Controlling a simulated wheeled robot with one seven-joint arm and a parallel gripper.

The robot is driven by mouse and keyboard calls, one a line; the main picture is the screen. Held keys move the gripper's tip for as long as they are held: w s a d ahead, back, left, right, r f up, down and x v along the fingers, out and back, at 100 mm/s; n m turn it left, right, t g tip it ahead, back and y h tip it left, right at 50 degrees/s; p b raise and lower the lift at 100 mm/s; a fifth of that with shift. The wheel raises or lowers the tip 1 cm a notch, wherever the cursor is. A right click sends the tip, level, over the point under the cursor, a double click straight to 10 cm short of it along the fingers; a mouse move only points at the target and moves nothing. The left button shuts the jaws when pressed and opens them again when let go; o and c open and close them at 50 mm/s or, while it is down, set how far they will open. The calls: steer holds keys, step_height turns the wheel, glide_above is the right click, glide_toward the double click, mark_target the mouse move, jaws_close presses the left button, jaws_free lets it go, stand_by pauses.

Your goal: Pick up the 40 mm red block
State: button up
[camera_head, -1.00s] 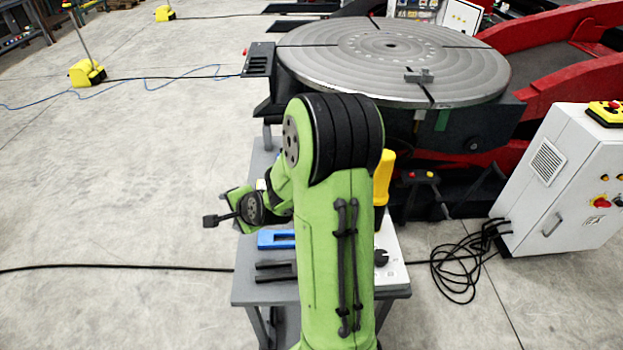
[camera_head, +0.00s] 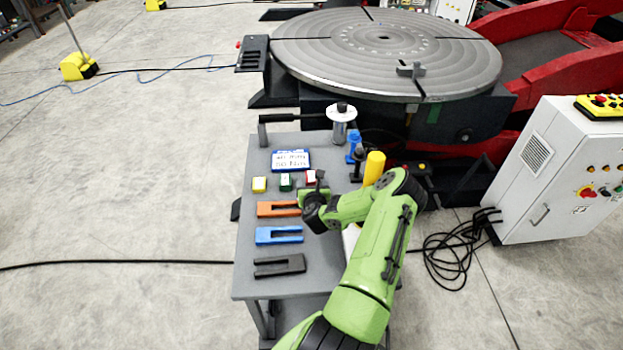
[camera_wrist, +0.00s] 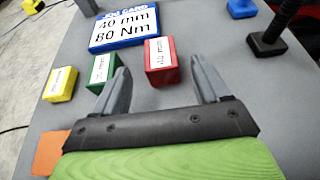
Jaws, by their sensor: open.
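The red block (camera_wrist: 161,67) stands on the grey table with a white label on its face. In the wrist view it lies ahead of and between the fingertips of my gripper (camera_wrist: 160,80), which is open and empty. In the head view the red block (camera_head: 311,177) shows only in part behind my gripper (camera_head: 313,187). The green block (camera_wrist: 102,70) sits just left of the left finger, and the yellow block (camera_wrist: 60,84) is farther left. The blue job card (camera_wrist: 124,27) behind the blocks reads 40 mm, 80 Nm. The label on the red block is too small to read.
On the table (camera_head: 252,215) lie an orange fork piece (camera_head: 278,209), a blue one (camera_head: 279,235) and a black one (camera_head: 280,266). A yellow cylinder (camera_head: 374,167), a blue piece (camera_head: 354,146) and a metal post (camera_head: 340,122) stand at the right. The round positioner plate (camera_head: 388,55) is behind.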

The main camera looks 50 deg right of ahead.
mark_target(312, 181)
steer(key=x, duration=0.6)
steer(key=shift+d+f+b, duration=0.1)
steer(key=shift+f+b, duration=0.1)
steer(key=shift+b, duration=0.1)
steer(key=shift+s+r, duration=0.1)
jaws_close()
step_height(312, 181, up, 10)
steer(key=shift+r+p, duration=0.1)
steer(key=shift+p, duration=1.15)
